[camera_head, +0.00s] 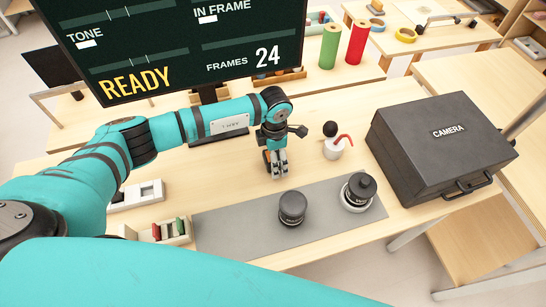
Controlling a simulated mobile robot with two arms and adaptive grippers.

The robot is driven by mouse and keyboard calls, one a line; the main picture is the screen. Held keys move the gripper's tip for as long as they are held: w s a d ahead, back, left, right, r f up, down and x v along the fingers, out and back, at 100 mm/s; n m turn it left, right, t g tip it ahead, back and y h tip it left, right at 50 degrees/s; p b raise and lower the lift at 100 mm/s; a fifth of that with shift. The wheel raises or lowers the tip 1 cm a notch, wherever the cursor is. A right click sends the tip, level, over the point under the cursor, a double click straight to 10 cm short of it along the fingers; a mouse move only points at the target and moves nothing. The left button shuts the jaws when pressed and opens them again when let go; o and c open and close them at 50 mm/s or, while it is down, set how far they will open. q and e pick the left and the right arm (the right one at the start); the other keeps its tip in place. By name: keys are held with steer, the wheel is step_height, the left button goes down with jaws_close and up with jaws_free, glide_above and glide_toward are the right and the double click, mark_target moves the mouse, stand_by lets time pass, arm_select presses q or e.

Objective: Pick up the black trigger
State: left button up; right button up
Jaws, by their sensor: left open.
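My left gripper (276,170) points down over the wooden table, just behind the grey mat (243,222). It is open, with nothing visible between its fingers. On the mat stand a short black cylinder (292,208) and, to its right, a black knobbed piece (358,190) on a white round base. Right of the gripper, a white cup (334,149) has a red curved piece and a black ball at its top. I cannot tell which black item is the trigger; none is clearly marked. My right gripper is not in view.
A large black case marked CAMERA (440,145) stands at the right. A dark display (185,45) rises behind the arm. A small tray (165,233) with coloured pieces sits left of the mat. The left part of the mat is bare.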

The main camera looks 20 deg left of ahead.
arm_select(q)
steer(key=c, duration=1.3)
steer(key=shift+r, duration=0.1)
